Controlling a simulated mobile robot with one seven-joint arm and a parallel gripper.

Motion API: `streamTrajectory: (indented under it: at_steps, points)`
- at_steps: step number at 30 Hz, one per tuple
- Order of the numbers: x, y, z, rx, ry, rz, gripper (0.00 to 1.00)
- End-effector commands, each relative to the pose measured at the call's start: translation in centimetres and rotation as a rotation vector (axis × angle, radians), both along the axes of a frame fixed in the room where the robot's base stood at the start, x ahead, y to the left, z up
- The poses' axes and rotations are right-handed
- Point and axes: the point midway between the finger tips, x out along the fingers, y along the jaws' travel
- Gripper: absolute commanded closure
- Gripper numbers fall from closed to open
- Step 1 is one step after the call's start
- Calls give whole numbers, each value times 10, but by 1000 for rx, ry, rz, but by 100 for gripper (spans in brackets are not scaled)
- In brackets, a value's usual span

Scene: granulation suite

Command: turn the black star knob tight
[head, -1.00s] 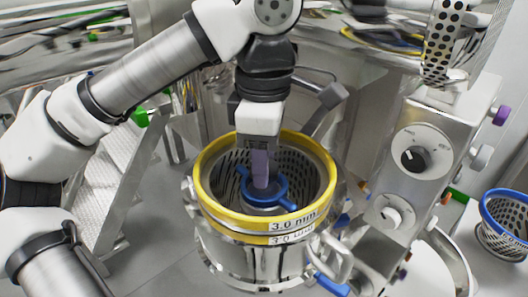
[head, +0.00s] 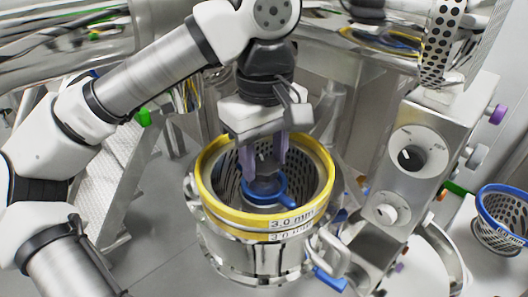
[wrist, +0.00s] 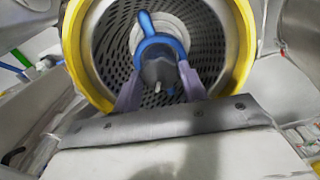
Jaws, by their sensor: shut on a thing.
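The black star knob (head: 267,160) sits in the middle of the yellow-rimmed basket, above a blue part with arms (head: 268,188). In the wrist view the knob (wrist: 158,72) is a dark lump with a small pale stud, in front of the blue part (wrist: 163,43). My gripper (head: 264,166) points down into the basket, with one purple finger on each side of the knob. It is shut on the knob; the fingers hide the knob's sides. In the wrist view my gripper (wrist: 160,86) straddles the knob.
The perforated basket has a yellow rim (head: 203,192) marked 3.0 mm, close around my fingers. A metal panel with a black dial (head: 411,158) stands to the right. A blue-rimmed basket (head: 484,210) is at the far right. Metal steps (head: 115,180) are at the left.

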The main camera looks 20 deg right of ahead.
Motion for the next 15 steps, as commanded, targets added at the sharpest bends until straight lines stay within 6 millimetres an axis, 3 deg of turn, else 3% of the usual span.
streamTrajectory:
  at_steps: [15]
  points:
    - [0,-1,1,-4,-1,-43,81]
